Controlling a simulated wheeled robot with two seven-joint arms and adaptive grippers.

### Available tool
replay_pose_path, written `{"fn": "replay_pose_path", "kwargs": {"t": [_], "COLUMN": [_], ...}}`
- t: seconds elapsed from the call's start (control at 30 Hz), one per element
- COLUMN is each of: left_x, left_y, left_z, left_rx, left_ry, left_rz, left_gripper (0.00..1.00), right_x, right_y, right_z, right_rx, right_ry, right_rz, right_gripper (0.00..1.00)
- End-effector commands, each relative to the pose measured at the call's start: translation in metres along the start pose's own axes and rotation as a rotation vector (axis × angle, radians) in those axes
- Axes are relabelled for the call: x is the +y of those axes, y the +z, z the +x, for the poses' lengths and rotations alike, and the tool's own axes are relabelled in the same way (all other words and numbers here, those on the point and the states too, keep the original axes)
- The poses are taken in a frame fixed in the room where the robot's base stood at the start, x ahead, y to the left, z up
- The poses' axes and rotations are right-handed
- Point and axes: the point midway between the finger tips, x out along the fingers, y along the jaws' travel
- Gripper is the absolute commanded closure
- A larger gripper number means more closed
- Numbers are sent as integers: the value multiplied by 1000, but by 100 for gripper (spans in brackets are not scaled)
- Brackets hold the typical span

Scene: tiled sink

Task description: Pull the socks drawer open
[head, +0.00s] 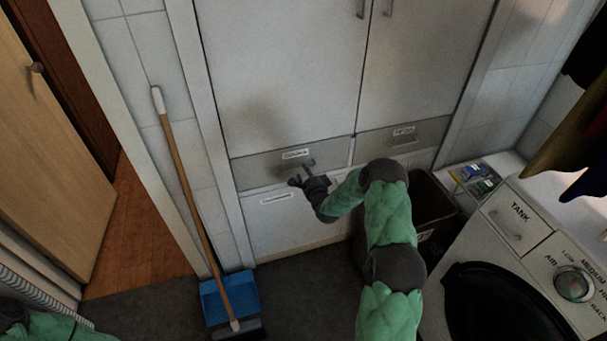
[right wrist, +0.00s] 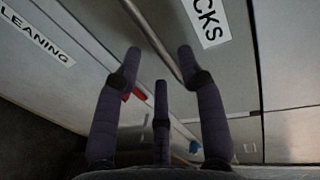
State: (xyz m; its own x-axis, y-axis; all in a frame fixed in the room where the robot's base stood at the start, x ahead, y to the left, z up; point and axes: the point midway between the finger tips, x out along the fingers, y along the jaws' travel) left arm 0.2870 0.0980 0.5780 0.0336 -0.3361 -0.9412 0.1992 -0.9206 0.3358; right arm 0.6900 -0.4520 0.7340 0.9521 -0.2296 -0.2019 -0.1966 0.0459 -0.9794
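The socks drawer (head: 252,170) is the grey drawer front under the left tall cabinet door in the head view. It looks closed or nearly so. Its label in the right wrist view (right wrist: 207,18) shows only the letters "CKS". Its bar handle (right wrist: 155,36) runs slantwise past my fingertips; it also shows in the head view (head: 290,170). My right gripper (head: 298,182) is at this handle, just below the label. In the right wrist view (right wrist: 159,56) its fingers are spread, with the bar between the tips. I cannot tell whether they touch it. My left gripper is out of view.
The cleaning compartment (right wrist: 38,36) lies below. Another grey drawer (head: 378,145) is at right. A broom (head: 185,185) and blue dustpan (head: 232,297) stand at left. A dark bin (head: 432,195) and the washing machine (head: 520,215) are at right. Floor before the drawer is clear.

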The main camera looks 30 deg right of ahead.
Motion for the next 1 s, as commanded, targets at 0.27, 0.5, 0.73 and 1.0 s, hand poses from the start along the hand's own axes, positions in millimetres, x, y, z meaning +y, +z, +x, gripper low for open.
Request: {"fn": "replay_pose_path", "kwargs": {"t": [0.27,0.5,0.73,1.0], "left_x": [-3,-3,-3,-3], "left_y": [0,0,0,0], "left_z": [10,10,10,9], "left_rx": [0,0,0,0], "left_ry": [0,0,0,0], "left_rz": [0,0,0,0], "left_gripper": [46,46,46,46], "right_x": [1,0,0,0], "right_y": [1,0,0,0], "right_z": [27,29,29,28], "right_rx": [-1,-1,-1,-1], "right_ry": [0,1,1,1], "right_rz": [1,0,0,0], "right_gripper": [60,60,100,100]}}
